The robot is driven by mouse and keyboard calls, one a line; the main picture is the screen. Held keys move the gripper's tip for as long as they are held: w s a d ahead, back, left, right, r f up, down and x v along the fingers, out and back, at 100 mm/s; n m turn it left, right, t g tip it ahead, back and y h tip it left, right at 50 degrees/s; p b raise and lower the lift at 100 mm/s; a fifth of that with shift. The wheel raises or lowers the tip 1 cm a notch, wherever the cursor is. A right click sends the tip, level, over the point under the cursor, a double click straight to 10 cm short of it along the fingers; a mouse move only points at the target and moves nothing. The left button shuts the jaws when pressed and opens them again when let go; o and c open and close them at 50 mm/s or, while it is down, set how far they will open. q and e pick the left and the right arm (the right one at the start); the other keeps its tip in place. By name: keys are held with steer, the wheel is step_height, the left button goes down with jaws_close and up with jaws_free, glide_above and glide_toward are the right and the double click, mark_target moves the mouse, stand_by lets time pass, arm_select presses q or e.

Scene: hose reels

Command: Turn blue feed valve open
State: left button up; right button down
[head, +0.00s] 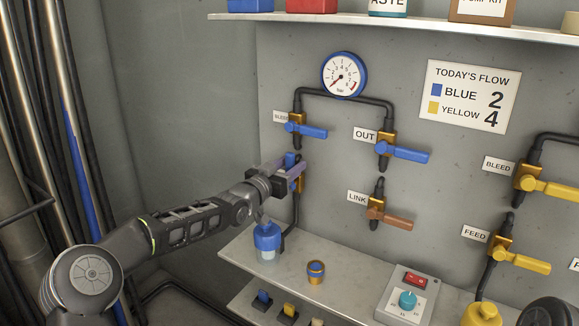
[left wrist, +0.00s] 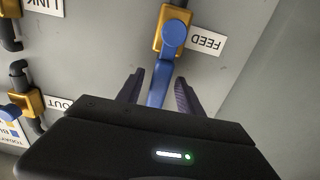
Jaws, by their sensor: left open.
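The blue feed valve is at the left of the wall panel. In the head view my left gripper (head: 287,174) is in front of it, and only a bit of its blue handle (head: 290,158) shows. In the left wrist view, turned upside down, the yellow valve body (left wrist: 173,28) sits beside the FEED label (left wrist: 206,41). The blue handle (left wrist: 160,90) runs down the picture, between the two fingers of my open left gripper (left wrist: 160,92). A gap shows on both sides of the handle; its lower end is hidden behind the gripper body. My right gripper is not in view.
The blue bleed valve (head: 304,130) is just above my gripper; the blue OUT valve (head: 402,152) and orange LINK valve (head: 390,218) are to the right. A blue-capped jar (head: 267,238) and a small cup (head: 316,272) stand on the shelf (head: 345,268) below.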

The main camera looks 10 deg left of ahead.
arm_select(q)
steer(key=shift+s, duration=0.1)
steer(key=b+v, duration=0.1)
steer(key=v, duration=0.6)
steer(key=shift+s, duration=0.3)
steer(key=shift+a, duration=0.1)
